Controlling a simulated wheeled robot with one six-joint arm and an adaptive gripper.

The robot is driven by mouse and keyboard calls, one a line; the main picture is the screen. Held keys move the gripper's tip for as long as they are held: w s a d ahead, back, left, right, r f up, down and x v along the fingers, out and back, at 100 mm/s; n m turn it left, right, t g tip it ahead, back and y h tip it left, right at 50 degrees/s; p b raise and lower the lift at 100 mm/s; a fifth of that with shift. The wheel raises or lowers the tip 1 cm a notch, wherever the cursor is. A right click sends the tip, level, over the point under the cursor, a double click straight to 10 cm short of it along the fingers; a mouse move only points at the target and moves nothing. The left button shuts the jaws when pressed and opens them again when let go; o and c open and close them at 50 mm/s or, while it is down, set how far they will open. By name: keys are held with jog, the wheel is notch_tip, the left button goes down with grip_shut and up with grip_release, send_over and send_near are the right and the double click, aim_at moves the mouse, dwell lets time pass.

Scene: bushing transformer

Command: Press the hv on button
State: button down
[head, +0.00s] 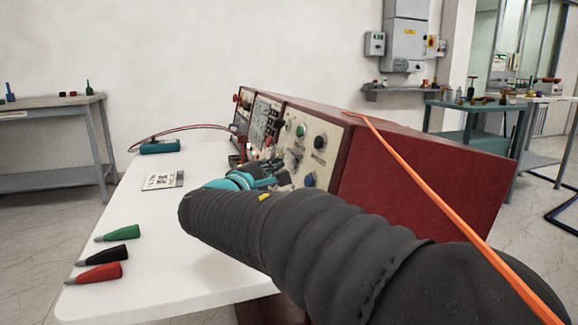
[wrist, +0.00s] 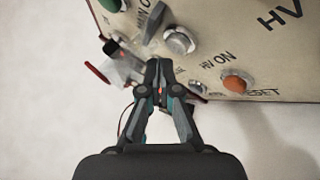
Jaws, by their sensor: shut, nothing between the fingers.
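In the wrist view, the cream control panel (wrist: 205,20) carries an "HV ON" label (wrist: 217,60). The label lies between a round silver button (wrist: 180,42) and an orange button (wrist: 238,83); I cannot tell which one it names. My gripper (wrist: 158,66) is shut and empty, its tips in front of the panel's lower part, left of the label. Contact with the panel cannot be told. In the head view, my gripper (head: 270,172) is close to the panel face of the red console (head: 400,170), and my arm hides part of the panel.
The wrist view also shows a green button (wrist: 112,5), a grey lever (wrist: 154,20) and a red-handled part (wrist: 97,74) beside the fingers. The white table (head: 150,225) holds a label card (head: 163,180) and green, black and red connectors. An orange cable (head: 430,190) crosses the console.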

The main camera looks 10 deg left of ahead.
jog(key=s+a, duration=0.1)
jog(key=a, duration=0.1)
jog(key=s+a+r+p, duration=0.1)
jog(key=a, duration=0.1)
jog(key=shift+s+r, duration=0.1)
jog(key=shift+s, duration=0.2)
dwell(0.8)
